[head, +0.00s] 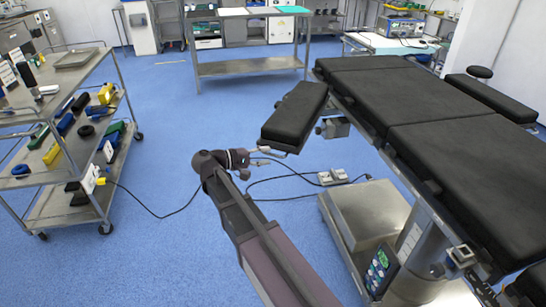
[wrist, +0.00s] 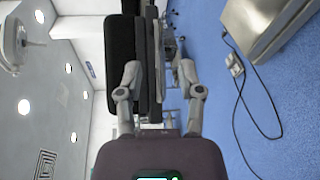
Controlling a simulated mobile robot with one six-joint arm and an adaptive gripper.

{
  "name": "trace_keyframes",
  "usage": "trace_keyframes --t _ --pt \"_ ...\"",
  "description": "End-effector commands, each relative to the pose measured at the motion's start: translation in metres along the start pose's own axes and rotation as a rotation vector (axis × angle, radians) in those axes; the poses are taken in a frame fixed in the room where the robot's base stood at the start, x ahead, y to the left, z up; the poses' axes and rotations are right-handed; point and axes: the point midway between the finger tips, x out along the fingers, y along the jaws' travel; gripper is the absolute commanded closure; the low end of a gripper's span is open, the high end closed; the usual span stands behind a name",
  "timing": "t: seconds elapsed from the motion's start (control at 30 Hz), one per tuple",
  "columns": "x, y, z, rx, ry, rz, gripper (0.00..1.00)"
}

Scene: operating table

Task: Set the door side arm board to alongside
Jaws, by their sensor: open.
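The operating table (head: 420,90) has a black padded top on the right of the head view. A black padded arm board (head: 295,112) sits at its left edge, angled outward so its near end stands away from the table top. My gripper (head: 268,152) is at that near end, just below the pad. In the wrist view the open fingers of my gripper (wrist: 160,75) stand on both sides of a dark board edge (wrist: 151,60), with the black pad (wrist: 121,45) beyond. Whether either finger touches the board cannot be told.
A second arm board (head: 490,97) lies along the table's far side. The table's base (head: 370,220) and a pedal with cables (head: 333,176) are on the floor below. A loaded trolley (head: 70,130) stands left. Blue floor between trolley and table is mostly clear.

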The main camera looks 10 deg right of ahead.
Motion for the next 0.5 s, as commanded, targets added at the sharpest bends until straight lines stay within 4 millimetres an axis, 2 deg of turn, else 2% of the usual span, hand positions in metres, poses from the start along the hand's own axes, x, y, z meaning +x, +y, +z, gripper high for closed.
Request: trace_keyframes --t 0.2,0.5 --pt "0.022 -0.001 0.000 -0.001 -0.001 0.000 0.52" --pt "0.030 0.000 0.000 -0.001 0.000 0.000 0.52"
